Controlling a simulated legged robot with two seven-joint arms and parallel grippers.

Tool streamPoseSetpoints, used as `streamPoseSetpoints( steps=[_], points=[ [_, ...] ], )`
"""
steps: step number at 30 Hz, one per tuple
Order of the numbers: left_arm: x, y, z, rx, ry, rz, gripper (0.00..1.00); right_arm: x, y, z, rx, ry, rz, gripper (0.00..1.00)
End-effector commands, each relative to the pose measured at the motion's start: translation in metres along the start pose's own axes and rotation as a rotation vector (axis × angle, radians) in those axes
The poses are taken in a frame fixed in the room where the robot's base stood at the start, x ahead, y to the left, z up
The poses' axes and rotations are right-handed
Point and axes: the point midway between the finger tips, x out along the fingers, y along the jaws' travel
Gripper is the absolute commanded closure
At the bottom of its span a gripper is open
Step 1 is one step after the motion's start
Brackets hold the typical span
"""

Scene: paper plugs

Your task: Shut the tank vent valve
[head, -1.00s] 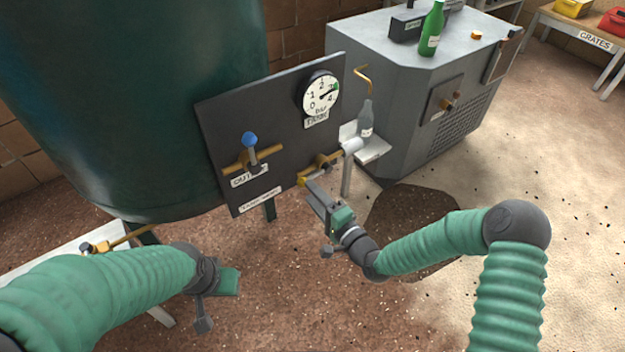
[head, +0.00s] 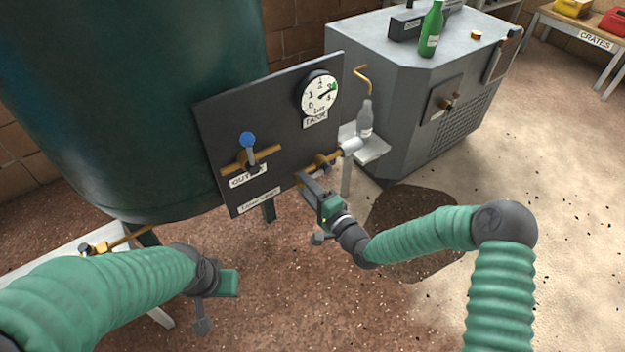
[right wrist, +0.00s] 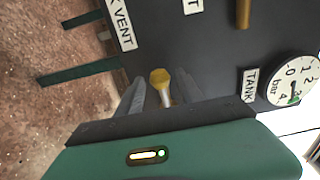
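My right gripper (head: 303,180) is at the valve's lower left. In the right wrist view its two fingers (right wrist: 160,95) stand apart on either side of a yellow handle end (right wrist: 160,76), with a small gap seeming to show. The fingers partly hide the handle in the head view. My left gripper (head: 228,283) hangs low at left; its fingers are unclear.
The outlet valve (head: 247,160) with a blue knob sits left on the panel (head: 228,115). A pressure gauge (head: 319,95) is above. A grey cabinet (head: 400,110) is behind. A dark patch (head: 410,215) lies on the floor.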

Motion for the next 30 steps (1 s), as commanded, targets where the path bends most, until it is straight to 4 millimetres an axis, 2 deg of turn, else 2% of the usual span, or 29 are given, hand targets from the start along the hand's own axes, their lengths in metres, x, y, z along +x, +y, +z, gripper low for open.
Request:
streamPoseSetpoints(
  steps=[1,8,17,24,30],
  points=[
    [0.000,0.000,0.000,0.000,0.000,0.000,0.64,0.000,0.000,0.000,0.000,0.000,0.000,0.65],
    [0.000,0.000,0.000,0.000,0.000,0.000,0.64,0.000,0.000,0.000,0.000,0.000,0.000,0.94],
    [-0.004,0.000,-0.001,0.000,0.000,0.000,0.64,0.000,-0.003,0.000,0.015,0.000,0.000,0.94],
    [-0.027,0.000,-0.006,0.000,0.000,0.000,0.64,0.000,-0.023,-0.003,0.214,0.002,-0.001,0.94],
    [-0.027,0.000,-0.006,0.000,0.000,0.000,0.64,0.000,-0.023,-0.003,0.272,0.000,-0.001,0.94]
  ],
)
